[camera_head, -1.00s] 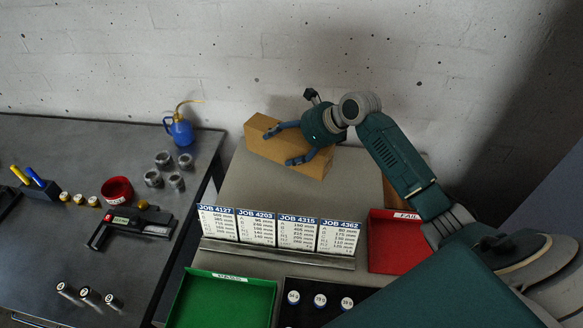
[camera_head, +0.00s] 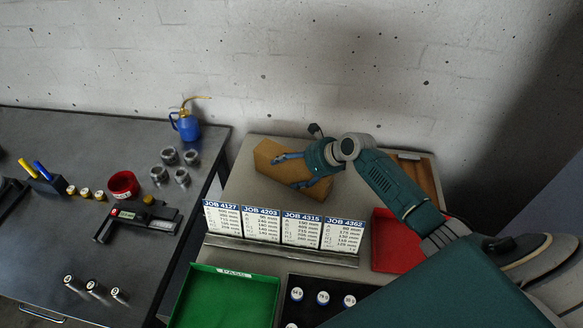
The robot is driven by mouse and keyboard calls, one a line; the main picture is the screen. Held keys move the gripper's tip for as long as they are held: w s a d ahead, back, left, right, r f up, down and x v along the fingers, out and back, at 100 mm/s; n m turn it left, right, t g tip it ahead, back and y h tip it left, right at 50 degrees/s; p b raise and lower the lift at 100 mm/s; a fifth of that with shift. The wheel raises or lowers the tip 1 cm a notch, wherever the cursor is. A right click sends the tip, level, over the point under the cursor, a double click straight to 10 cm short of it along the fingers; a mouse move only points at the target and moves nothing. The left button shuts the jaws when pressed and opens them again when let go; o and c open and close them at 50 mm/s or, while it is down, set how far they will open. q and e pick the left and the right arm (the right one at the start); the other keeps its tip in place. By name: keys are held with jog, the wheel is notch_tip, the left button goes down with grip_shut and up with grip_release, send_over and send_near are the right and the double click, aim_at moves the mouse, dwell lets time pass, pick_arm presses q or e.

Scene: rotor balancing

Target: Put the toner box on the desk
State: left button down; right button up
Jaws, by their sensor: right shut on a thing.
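A brown cardboard box (camera_head: 272,158), which appears to be the toner box, is at the back of the light grey-brown desk surface (camera_head: 243,187), behind the row of job cards. My right gripper (camera_head: 288,170) is shut on the box, with its blue fingers across it. The hand hides the box's right part. The box looks low over the surface or resting on it; I cannot tell whether it touches. My left gripper is not in view.
Job cards (camera_head: 261,226) stand in a holder in front of the box. A green tray (camera_head: 228,293), a red tray (camera_head: 388,245) and a wooden tray (camera_head: 421,172) are nearby. The dark bench (camera_head: 60,240) at left holds a blue oil can (camera_head: 187,126) and a red bowl (camera_head: 122,184).

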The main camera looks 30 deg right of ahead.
jog(key=o, duration=1.8)
jog(key=shift+f, duration=0.1)
jog(key=shift+s, duration=0.1)
jog(key=v, duration=1.2)
